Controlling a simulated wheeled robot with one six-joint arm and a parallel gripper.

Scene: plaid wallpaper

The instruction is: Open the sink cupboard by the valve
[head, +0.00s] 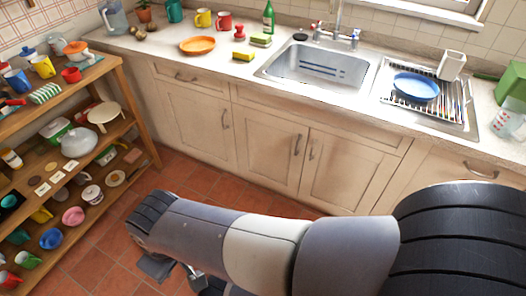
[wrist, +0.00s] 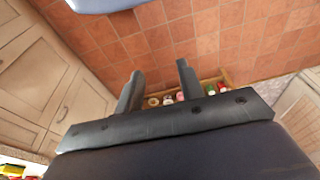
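The sink cupboard stands under the sink (head: 318,66), with a left door (head: 263,150) and a right door (head: 345,170). Both are shut, with upright handles (head: 297,145) (head: 312,150) close together at the middle. The tap (head: 338,36) has a red-marked and a blue-marked knob; I see no other valve. My gripper (wrist: 160,68) is open and empty in the wrist view, over the tiled floor. It touches no door. Pale cupboard fronts with a handle (wrist: 62,113) show at its left; I cannot tell which door this is. In the head view my arm mostly hides the gripper.
An open wooden shelf (head: 125,125) full of crockery stands at the left. Another cupboard door (head: 203,120) is left of the sink doors, and a drawer (head: 455,170) is at the right. A dish rack (head: 430,100) sits on the worktop. Red floor tiles (head: 95,240) are clear between.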

